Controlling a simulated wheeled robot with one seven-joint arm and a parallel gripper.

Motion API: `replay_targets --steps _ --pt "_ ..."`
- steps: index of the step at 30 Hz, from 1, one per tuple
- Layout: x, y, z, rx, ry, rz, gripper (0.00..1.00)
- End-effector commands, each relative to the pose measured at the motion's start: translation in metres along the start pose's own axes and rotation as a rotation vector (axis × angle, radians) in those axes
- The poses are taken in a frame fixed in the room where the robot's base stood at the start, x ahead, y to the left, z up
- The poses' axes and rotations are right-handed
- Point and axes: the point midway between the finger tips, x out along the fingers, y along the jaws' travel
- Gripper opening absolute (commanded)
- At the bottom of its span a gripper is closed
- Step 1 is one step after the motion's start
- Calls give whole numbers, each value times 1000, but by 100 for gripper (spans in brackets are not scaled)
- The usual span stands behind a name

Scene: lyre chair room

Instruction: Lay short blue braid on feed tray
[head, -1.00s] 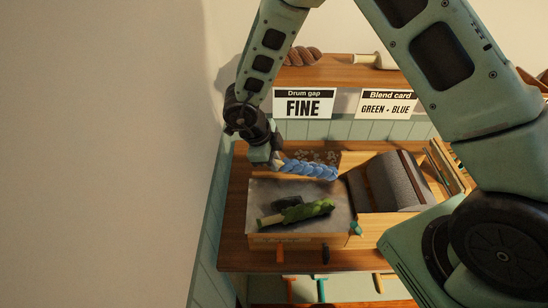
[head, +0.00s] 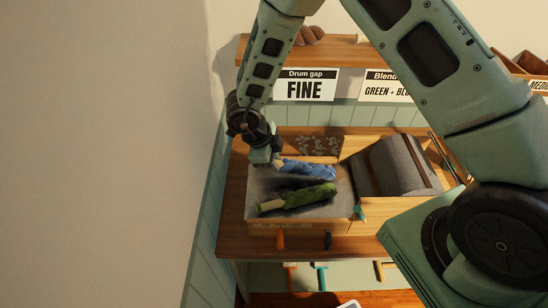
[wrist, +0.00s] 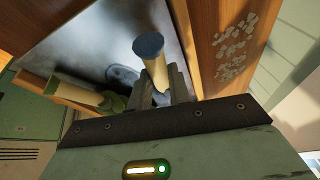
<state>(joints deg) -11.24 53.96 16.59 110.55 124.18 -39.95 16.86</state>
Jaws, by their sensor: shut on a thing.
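The short blue braid (head: 308,171) is in my gripper (head: 271,163), which is shut on its pale end at the left. That pale end (wrist: 152,62) also shows between the fingers in the wrist view. The braid lies level, at or just above the back part of the grey feed tray (head: 337,206); I cannot tell if it touches. A green braid (head: 311,195) with a pale end lies on the tray in front of the blue one, and its pale end (wrist: 75,90) shows left in the wrist view.
The carder's grey drum (head: 390,165) stands right of the tray. Signs reading "Drum gap FINE" (head: 305,85) and "Blend card GREEN + BLUE" (head: 388,86) hang behind. A shelf (head: 345,50) with a brown braid (head: 311,35) is above. A wall is close on the left.

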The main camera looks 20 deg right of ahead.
Motion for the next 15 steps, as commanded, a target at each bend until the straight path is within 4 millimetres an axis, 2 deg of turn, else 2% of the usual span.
replay_targets --steps 13,14,15 --pt "3 1 1 0 -1 0 0" --pt "4 1 1 0 -1 0 27" --pt "3 1 1 0 -1 0 38"
